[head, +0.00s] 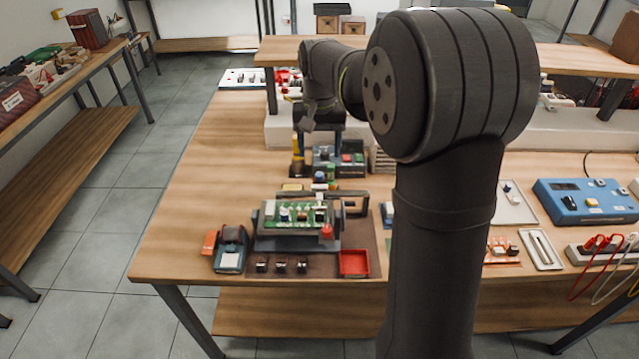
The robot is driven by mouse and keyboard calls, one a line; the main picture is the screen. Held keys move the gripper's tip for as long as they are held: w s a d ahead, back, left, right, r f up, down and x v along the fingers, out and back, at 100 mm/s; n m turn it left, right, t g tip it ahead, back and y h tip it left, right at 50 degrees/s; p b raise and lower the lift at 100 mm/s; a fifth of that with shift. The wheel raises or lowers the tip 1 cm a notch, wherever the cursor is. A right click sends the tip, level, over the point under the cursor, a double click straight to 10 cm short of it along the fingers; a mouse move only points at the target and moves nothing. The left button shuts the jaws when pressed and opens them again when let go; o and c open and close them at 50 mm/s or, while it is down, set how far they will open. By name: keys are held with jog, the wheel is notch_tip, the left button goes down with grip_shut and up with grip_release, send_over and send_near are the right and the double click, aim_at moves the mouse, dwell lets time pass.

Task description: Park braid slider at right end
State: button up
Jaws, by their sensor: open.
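I cannot tell for sure which thing is the braid slider. A small white plate with a long slot (541,250) lies near the table's front edge, right of my arm. Another pale plate with a small knob (514,204) lies behind it. The position of any slider on them is too small to read. My gripper (306,122) is small and far off at the back left of the table, hanging down above the devices there. It is open, and no object shows in it. It is well apart from both plates. My arm hides the middle of the table.
A green circuit board (290,214) sits in a holder on a brown mat, with a red tray (354,262) beside it. A blue device (585,201) and a power strip with cables (606,250) are at the right. A raised shelf (570,60) spans the back. Bare wood (215,165) is at the left.

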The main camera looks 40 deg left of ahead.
aim_at(320, 187)
notch_tip(320, 187, down, 12)
jog(key=shift+r, duration=0.1)
jog(key=shift+c, duration=0.2)
grip_shut()
jog(key=w+d, duration=0.8)
jog(key=shift+w+d, duration=0.15)
jog(key=shift+w, duration=0.05)
jog(key=shift+o, duration=0.2)
grip_release()
jog(key=shift+d, duration=0.1)
